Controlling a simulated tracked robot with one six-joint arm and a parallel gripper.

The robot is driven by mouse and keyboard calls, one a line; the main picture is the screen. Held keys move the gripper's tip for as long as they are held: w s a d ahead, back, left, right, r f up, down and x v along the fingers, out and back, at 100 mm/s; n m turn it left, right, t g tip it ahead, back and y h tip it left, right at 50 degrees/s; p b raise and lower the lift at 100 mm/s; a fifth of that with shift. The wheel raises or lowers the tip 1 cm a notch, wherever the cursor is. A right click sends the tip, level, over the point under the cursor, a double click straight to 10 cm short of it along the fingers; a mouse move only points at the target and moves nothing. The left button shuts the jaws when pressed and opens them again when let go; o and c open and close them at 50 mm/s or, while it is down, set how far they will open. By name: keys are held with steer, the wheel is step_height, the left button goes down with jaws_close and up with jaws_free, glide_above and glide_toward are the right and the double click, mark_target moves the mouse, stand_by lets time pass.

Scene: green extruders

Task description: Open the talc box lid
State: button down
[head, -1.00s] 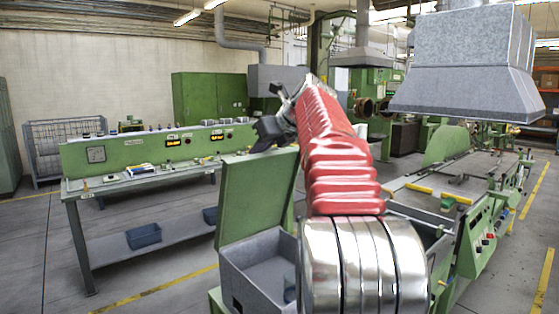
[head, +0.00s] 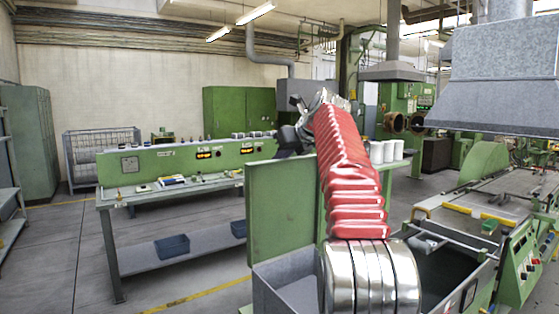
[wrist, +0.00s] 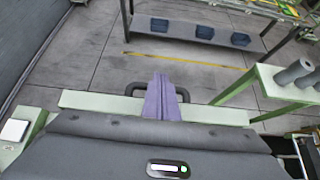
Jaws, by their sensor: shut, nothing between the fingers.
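The talc box appears to be the grey bin (head: 282,283) with a green lid (head: 280,212) in the head view. Its lid stands raised, close to upright, at the back of the bin. My gripper (head: 290,137) is at the lid's upper edge. In the wrist view, the purple fingers of my gripper (wrist: 160,82) are shut with nothing between them. They overlap a dark handle (wrist: 183,92) on a pale green edge (wrist: 92,101). I cannot tell whether they touch it. My arm hides the bin's right part.
A green control desk (head: 190,158) with blue bins (head: 172,246) on its lower shelf stands to the left. A green machine (head: 520,270) is at right, under a grey hood (head: 500,90). White cylinders (head: 388,151) stand behind my arm. Floor at left is open.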

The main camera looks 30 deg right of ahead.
stand_by(0.3)
steer(key=v, duration=1.3)
steer(key=shift+s+r, duration=0.2)
steer(key=shift+s, duration=0.15)
